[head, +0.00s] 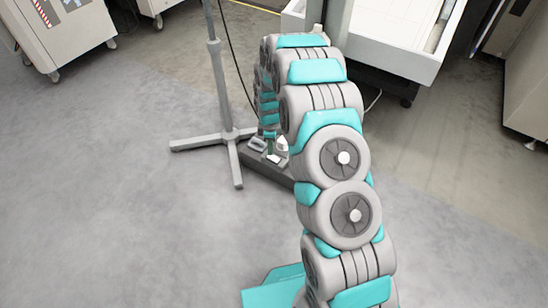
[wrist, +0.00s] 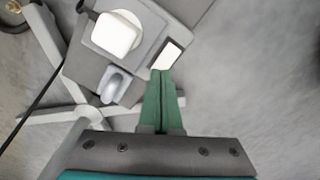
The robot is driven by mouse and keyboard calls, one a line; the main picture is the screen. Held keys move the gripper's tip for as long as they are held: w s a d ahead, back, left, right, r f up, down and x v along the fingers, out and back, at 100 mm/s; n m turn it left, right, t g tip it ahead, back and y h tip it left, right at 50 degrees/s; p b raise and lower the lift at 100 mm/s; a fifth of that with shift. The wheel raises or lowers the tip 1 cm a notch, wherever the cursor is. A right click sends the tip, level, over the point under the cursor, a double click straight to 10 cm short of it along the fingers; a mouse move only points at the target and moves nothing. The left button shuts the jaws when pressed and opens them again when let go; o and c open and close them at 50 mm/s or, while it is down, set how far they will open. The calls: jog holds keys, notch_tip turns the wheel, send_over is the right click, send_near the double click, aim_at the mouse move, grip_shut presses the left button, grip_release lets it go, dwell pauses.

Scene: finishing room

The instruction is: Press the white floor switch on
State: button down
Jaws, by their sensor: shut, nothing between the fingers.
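A white rectangular switch face (wrist: 167,54) in a dark frame sits on a dark grey floor housing (wrist: 150,25) in the wrist view. My gripper (wrist: 162,72) is shut and empty, with its green fingertips at the lower edge of that white face. I cannot tell whether they touch it, nor whether the switch is on or off. In the head view, my gripper (head: 270,146) is small, beyond my arm and low over the housing (head: 263,169), which the arm partly covers.
A larger white block (wrist: 115,35) and a grey rounded piece (wrist: 113,84) sit on the housing beside the switch. A grey stand (head: 228,135) with splayed legs is just left. A white-topped machine (head: 385,30) stands behind. Floor at the left is clear.

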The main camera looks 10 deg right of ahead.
jog(key=shift+f, duration=0.9)
dwell(0.8)
jog(key=shift+r+p, duration=0.65)
jog(key=shift+r, duration=2.9)
